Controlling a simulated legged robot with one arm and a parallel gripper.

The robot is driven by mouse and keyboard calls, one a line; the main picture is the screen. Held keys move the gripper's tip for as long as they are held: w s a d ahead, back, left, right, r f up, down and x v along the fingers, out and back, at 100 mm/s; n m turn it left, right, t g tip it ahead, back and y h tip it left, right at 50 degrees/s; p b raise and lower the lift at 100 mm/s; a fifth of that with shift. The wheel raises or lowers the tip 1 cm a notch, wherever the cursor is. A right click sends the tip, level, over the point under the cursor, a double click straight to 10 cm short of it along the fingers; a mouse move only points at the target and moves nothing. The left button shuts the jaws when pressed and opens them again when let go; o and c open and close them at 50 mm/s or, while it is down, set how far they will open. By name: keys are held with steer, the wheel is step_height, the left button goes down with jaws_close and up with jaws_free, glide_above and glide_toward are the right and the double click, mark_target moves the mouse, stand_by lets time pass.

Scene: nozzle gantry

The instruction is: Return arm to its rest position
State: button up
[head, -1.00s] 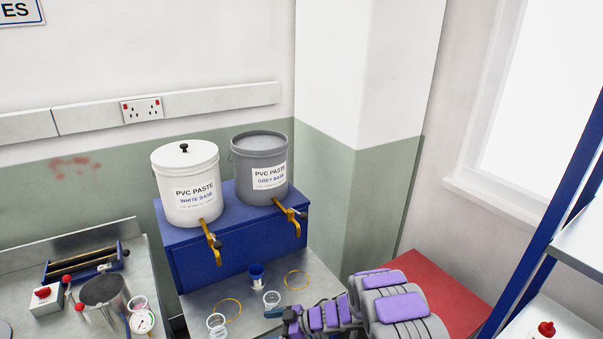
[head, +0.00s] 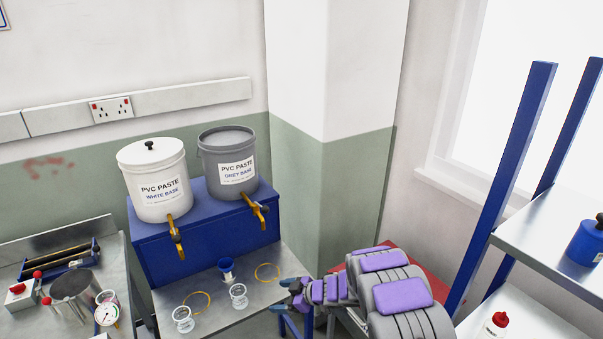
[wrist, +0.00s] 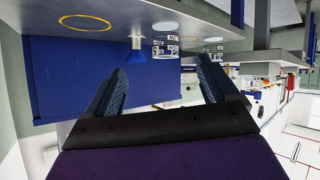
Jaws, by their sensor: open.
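My gripper (head: 291,296) is at the right edge of the steel bench (head: 172,311) in the head view, at the end of my grey and purple arm. In the wrist view my gripper (wrist: 160,88) shows two dark blue fingers spread apart with nothing between them. The blue cup also shows in the wrist view (wrist: 137,54), which looks upside down.
A white paste bucket (head: 153,180) and a grey one (head: 228,165) with taps stand on a blue stand (head: 200,237). A blue-posted shelf (head: 545,240) holding bottles is at the right. A red surface (head: 409,257) lies behind my arm. A metal pot (head: 75,292) stands at the left.

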steer(key=w+d+r+m+t+h, duration=0.3)
steer(key=d+r+h, duration=0.1)
steer(key=d+r, duration=0.3)
steer(key=w+d+r+m+t+h, duration=0.2)
steer(key=w+d+r+h, duration=0.15)
steer(key=d+r, duration=0.35)
steer(key=s+d+r+m+g+h, duration=0.1)
steer(key=s+d+r+m+h, duration=0.2)
steer(key=s+d+r, duration=0.3)
steer(key=s+d+r+m+h, duration=0.25)
steer(key=s+d, duration=0.25)
steer(key=d, duration=0.3)
steer(key=s+r+m+g+h, duration=0.1)
steer(key=s+r+m+g, duration=0.1)
steer(key=s, duration=0.8)
steer(key=s+r+m+g+h, duration=0.1)
steer(key=s+r+m+g, duration=0.15)
steer(key=s, duration=0.65)
steer(key=s+a+g+y, duration=0.2)
steer(key=s+a, duration=0.2)
steer(key=s, duration=0.8)
steer(key=s+a+g+y, duration=0.2)
steer(key=s+a+g, duration=0.1)
steer(key=s, duration=0.9)
steer(key=shift+s+a+f+m+g, duration=0.3)
steer(key=shift+s+a+g, duration=0.1)
steer(key=shift+a, duration=0.4)
